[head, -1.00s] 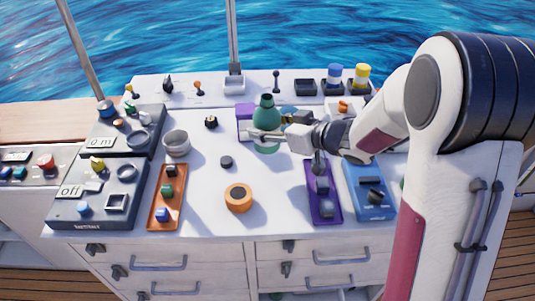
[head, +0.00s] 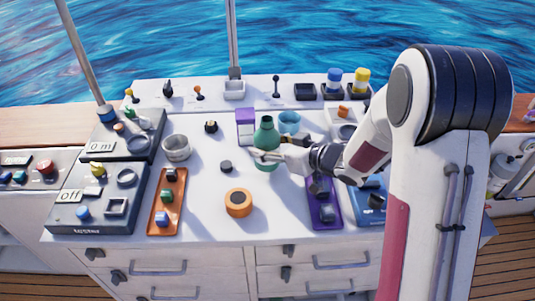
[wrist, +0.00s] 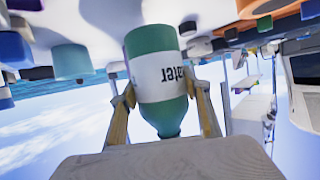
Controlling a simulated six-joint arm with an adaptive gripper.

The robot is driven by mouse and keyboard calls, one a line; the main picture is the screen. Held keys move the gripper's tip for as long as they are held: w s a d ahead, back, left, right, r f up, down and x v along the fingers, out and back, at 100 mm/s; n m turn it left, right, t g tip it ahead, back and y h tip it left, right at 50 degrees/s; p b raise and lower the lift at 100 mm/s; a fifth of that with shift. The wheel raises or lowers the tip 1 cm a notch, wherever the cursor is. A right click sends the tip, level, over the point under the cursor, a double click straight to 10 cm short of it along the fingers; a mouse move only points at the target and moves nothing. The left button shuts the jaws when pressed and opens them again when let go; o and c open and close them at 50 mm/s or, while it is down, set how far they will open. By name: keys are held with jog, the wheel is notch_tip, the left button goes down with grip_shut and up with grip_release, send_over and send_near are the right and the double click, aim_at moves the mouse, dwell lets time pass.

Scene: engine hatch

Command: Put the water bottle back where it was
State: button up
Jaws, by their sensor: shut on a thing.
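The water bottle (head: 266,134) is green with a white label and stands upright over the middle of the white console top. It also shows in the wrist view (wrist: 155,45), where it appears upside down with part of the word on its label readable.
A purple box (head: 245,123) and a teal cup (head: 290,122) are just behind the bottle. A black knob (head: 226,166) and an orange ring (head: 239,202) are in front. Clear white surface lies left of the bottle.

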jog(key=shift+f, duration=1.65)
jog(key=shift+f, duration=0.15)
jog(key=o, duration=1.4)
jog(key=shift+s+d+r, duration=0.25)
jog(key=shift+d+r, duration=0.1)
jog(key=shift+v, duration=5.55)
